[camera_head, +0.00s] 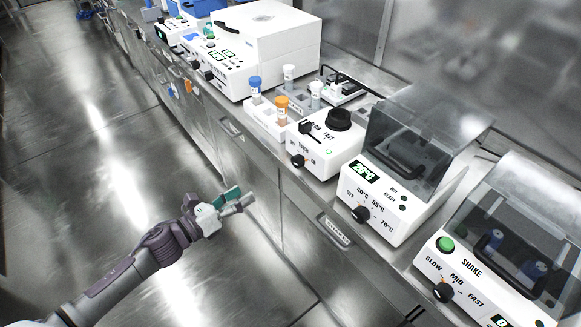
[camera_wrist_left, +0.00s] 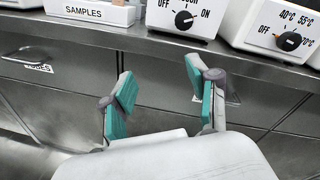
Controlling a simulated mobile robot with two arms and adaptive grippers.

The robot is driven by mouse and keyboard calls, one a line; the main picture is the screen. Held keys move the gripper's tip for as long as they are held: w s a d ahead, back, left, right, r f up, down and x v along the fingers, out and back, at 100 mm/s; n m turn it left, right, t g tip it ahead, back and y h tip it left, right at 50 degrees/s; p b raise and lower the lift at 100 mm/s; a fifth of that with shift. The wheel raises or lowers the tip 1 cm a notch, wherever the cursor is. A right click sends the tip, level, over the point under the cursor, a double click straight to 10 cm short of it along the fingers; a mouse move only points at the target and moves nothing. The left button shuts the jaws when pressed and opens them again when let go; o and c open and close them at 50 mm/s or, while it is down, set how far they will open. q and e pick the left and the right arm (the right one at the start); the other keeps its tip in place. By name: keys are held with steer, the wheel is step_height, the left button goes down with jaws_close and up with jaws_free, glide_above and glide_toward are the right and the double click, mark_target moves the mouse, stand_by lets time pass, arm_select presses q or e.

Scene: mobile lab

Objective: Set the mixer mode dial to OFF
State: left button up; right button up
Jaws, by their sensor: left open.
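The mixer (camera_head: 325,148) is a white box on the bench with a black round top and a SLOW–FAST slider. Its mode dial (camera_head: 298,161) is a small black knob on the front face. The dial also shows in the left wrist view (camera_wrist_left: 184,20), with OFF at its left and ON at its right. Its pointer appears turned to the right, toward ON, but it is small. My left gripper (camera_head: 240,198) is open and empty, with green-padded fingers, in front of the drawers and below the dial. In the left wrist view its fingers (camera_wrist_left: 160,88) are apart, below the mixer. My right gripper is not in view.
A heater (camera_head: 385,195) with its own dial (camera_head: 361,214) stands right of the mixer, and a shaker (camera_head: 480,270) further right. A samples rack (camera_head: 262,124) with capped tubes stands left. Drawer handles (camera_head: 334,232) stick out below the bench edge. The floor in front is clear.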

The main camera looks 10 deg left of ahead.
mark_target(294, 163)
arm_select(q)
steer(key=w+d+r+m, duration=0.1)
steer(key=w+d, duration=0.2)
steer(key=d, duration=0.1)
steer(key=w+d+r+m+h+p, duration=0.1)
steer(key=w+d, duration=0.2)
steer(key=w+d+r+m+p, duration=0.1)
steer(key=w+d, duration=0.2)
steer(key=d, duration=0.1)
steer(key=shift+d+r+m+g+h, duration=0.25)
steer(key=shift+d+m+g+h, duration=0.05)
steer(key=shift+d+g+h, duration=0.1)
steer(key=shift+a, duration=0.1)
jaws_close()
